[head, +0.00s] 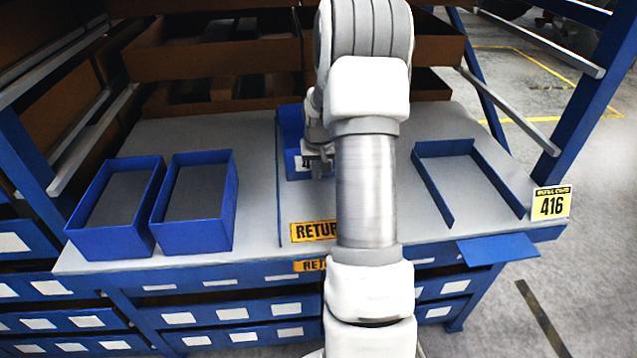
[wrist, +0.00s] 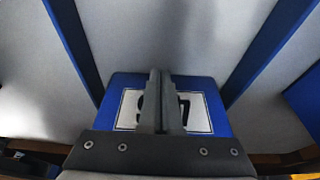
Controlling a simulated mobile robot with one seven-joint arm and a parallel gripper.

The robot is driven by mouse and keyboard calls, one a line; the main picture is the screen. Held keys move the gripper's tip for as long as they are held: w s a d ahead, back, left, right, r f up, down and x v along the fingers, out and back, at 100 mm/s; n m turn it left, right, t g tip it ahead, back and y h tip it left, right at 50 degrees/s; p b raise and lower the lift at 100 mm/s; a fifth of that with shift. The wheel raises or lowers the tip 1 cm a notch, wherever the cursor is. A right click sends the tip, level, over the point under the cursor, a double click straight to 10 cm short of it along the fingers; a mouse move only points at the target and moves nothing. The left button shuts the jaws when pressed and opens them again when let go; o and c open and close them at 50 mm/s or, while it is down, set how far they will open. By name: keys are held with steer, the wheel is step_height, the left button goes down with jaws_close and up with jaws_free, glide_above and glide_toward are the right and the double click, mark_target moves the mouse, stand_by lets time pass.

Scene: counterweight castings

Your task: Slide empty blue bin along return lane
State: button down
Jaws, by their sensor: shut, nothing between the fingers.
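The blue bin (head: 291,124) stands on the grey tabletop behind the yellow RETURN sign (head: 312,231), partly hidden by my arm in the head view. Its front carries a white number label. In the wrist view the blue bin (wrist: 215,94) lies straight ahead between two blue rails, and the fingers cover the middle of its label. My gripper (head: 318,165) is at the bin's front face, with its fingers (wrist: 160,78) shut together and empty. I cannot tell whether they touch the bin.
Two open blue bins (head: 196,240) stand side by side on the left of the tabletop. A blue three-sided border (head: 447,149) lies on the right, near a yellow 416 sign (head: 551,203). Brown shelf boxes (head: 215,58) stand behind. Blue rack posts flank the table.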

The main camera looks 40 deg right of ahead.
steer(key=w+d, duration=0.1)
steer(key=w, duration=0.1)
steer(key=w+d, duration=0.1)
steer(key=w, duration=0.1)
steer(key=shift+d, duration=0.2)
steer(key=shift+w+d+r, duration=0.1)
steer(key=shift+w+d, duration=0.05)
steer(key=shift+w, duration=0.1)
steer(key=shift+r, duration=0.1)
